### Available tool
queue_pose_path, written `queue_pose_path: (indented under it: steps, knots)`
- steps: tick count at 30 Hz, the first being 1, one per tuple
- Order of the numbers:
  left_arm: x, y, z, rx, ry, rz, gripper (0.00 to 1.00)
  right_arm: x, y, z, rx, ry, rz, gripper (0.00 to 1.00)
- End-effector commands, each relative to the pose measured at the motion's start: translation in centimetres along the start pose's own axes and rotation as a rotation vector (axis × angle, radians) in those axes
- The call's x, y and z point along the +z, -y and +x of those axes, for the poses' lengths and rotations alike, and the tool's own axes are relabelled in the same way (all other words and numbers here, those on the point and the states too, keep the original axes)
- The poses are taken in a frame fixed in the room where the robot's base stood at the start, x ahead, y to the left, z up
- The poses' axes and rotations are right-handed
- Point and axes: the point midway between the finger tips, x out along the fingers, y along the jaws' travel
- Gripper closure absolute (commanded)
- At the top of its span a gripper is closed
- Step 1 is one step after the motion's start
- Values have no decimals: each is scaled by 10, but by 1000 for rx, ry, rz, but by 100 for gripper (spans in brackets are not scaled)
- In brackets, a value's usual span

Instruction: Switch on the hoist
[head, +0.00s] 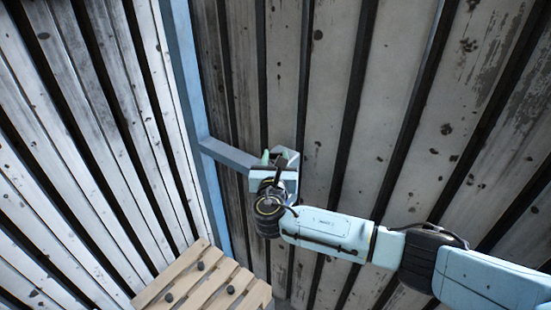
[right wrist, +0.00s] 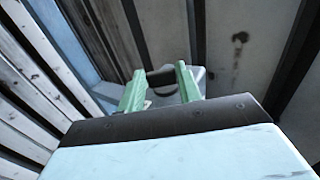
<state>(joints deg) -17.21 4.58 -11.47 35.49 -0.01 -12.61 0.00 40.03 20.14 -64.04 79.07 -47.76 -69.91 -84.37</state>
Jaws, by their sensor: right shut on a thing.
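My right gripper (head: 274,158) reaches in from the right to a small grey box (head: 291,158) at the end of a blue bracket (head: 226,153). Part of the grey box (right wrist: 190,84) shows behind and beside the fingers. The handle is mostly hidden by the hand in the head view. I cannot tell the handle's exact position or any marking on it. My left gripper is in neither view.
A blue post (head: 185,95) stands in the corner and carries the bracket. Slatted, stained walls (head: 80,150) rise on the left and behind. A wooden pallet-like top (head: 205,283) with several dark lumps lies at the bottom. The space left of my arm is open.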

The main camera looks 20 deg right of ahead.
Motion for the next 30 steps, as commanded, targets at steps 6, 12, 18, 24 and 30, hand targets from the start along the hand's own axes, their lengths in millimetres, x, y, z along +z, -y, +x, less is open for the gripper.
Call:
queue_pose_path:
  steps: [6, 12, 18, 24, 30]
  knots:
    - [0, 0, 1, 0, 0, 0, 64, 0, -4, 0, -85, -2, 2, 88]
    - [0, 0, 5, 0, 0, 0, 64, -1, -7, 1, -226, -2, 1, 88]
    - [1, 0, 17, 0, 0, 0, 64, -2, -11, 2, -371, -2, 1, 88]
    - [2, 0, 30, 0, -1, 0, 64, -3, -12, 4, -487, -1, 0, 88]
    - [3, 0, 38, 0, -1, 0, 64, -1, -13, 5, -554, 0, 0, 88]
